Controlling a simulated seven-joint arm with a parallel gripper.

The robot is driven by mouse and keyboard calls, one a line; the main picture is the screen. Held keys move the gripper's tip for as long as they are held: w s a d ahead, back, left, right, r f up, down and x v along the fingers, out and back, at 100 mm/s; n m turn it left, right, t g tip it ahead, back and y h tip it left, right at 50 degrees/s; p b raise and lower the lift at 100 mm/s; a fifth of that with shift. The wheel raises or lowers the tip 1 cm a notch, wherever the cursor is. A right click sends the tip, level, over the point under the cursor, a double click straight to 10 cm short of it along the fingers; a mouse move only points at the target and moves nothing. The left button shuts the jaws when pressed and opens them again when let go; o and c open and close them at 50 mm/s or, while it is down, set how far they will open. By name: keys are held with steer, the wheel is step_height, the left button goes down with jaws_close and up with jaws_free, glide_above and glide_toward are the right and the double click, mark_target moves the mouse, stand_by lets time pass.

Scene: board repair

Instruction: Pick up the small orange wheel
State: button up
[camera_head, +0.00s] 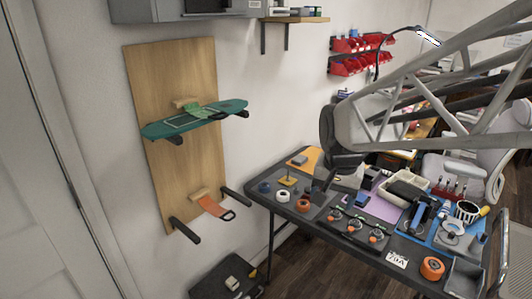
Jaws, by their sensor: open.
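The small orange wheel (303,205) lies on the dark table near its left front edge. It sits in a row with a white wheel (282,196) and a blue wheel (264,187) to its left. My gripper (316,194) hangs low over the table just up and right of the orange wheel, below my arm's grey wrist. Its jaws are open and appear empty. It looks apart from the wheel, but the exact gap is hard to tell at this size.
A larger orange wheel (432,268) stands near the table's front right. Several round orange-and-black parts (354,227) lie right of the gripper. A grey tray (405,189) and a blue mat (418,234) are farther right. A green skateboard deck (193,120) hangs on the wooden panel (148,80).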

steer(key=w+f+m, duration=0.4)
steer(key=w, duration=0.9)
steer(key=m+g, duration=0.2)
steer(key=m, duration=0.8)
glide_above(302, 203)
step_height(302, 203, down, 26)
steer(key=shift+s+r, duration=0.15)
steer(key=shift+r, duration=0.05)
steer(key=shift+f, duration=1.3)
steer(key=shift+s+a+f, duration=0.1)
steer(key=shift+f, duration=2.45)
